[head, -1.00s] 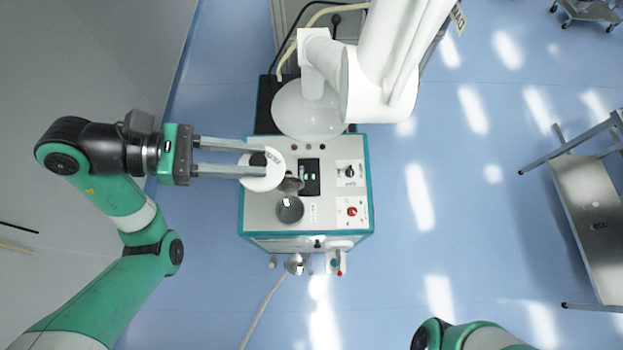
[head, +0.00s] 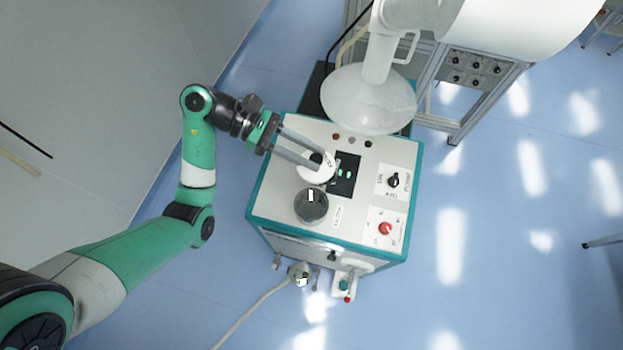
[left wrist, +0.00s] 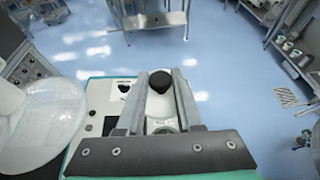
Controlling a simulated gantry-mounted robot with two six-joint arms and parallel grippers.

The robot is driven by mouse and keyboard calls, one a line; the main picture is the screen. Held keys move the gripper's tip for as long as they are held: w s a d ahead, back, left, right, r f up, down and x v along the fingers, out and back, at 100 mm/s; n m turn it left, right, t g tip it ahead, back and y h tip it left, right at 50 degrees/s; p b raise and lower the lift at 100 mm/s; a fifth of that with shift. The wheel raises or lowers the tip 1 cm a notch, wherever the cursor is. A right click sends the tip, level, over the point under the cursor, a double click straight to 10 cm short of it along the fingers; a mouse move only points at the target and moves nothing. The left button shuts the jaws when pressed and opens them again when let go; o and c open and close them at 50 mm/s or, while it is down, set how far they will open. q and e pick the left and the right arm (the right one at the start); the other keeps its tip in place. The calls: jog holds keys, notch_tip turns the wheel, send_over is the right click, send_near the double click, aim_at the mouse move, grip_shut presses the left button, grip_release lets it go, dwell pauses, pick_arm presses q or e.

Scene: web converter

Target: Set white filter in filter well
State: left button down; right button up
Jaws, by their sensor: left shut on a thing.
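The white filter (head: 314,174) is a white round disc with dark lettering, above the left part of the machine's top panel. My left gripper (head: 320,161) reaches in from the upper left and is shut on it. In the left wrist view a black knob (left wrist: 159,81) shows between the two long grey fingers. The filter well (head: 311,206) looks like a dark grey round recess with a bright reflection, just below the filter in the head view. The gap between filter and panel cannot be judged. My right gripper is not in view.
The white machine (head: 285,215) with teal edges carries a black display (head: 345,175), a black knob (head: 393,181) and a red knob (head: 385,228). A large translucent bowl (head: 368,98) stands behind the panel. Open blue floor (head: 500,240) lies to the right.

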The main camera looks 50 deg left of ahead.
pick_arm(q)
jog(key=shift+t, duration=0.3)
jog(key=f+b, duration=0.5)
jog(key=f, duration=0.5)
jog(key=a+f+b, duration=0.1)
jog(key=f+b, duration=0.5)
jog(key=f, duration=0.4)
jog(key=f+b, duration=0.5)
jog(key=f, duration=0.5)
jog(key=shift+a+f+b, duration=0.15)
jog(key=shift+a+b, duration=0.05)
jog(key=shift+b, duration=0.15)
jog(key=shift+f, duration=0.2)
jog(key=c, duration=0.8)
grip_release()
jog(key=shift+r, duration=0.1)
jog(key=shift+c, duration=0.2)
jog(key=shift+y, duration=0.3)
